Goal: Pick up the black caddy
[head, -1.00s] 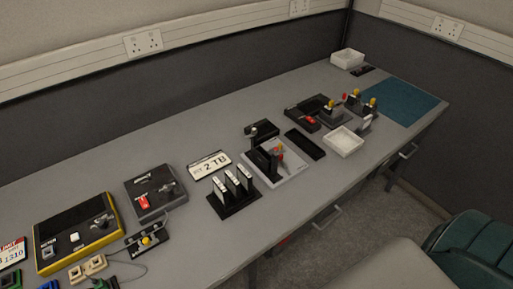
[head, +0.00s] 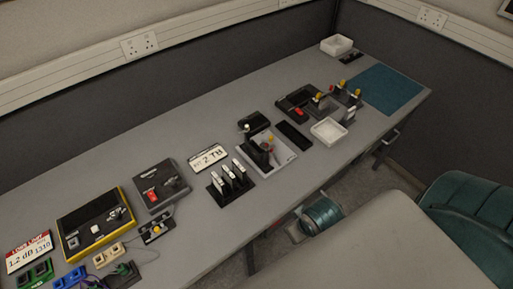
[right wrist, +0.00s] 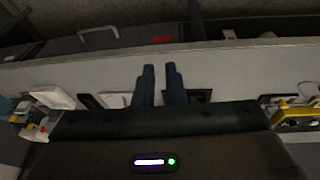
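Several black holders stand on the grey bench, and I cannot tell for certain which one is the caddy. One black holder (head: 259,153) with a tall wall and red and yellow tool ends stands in a light grey tray (head: 284,160). A black rack (head: 216,190) with several upright white-faced pieces stands to its left. Dark holders with yellow-tipped tools (head: 342,88) stand farther back. My right gripper (right wrist: 159,70) shows two teal fingers with a narrow gap and nothing between them, in front of the bench edge. My left gripper is not in view.
A white bin (head: 329,131), a flat black strip (head: 293,136) and a teal mat (head: 385,90) lie to the right. A white plate (head: 208,157), a black box (head: 160,185) and a yellow-edged case (head: 95,222) lie left. Bare bench runs along the back.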

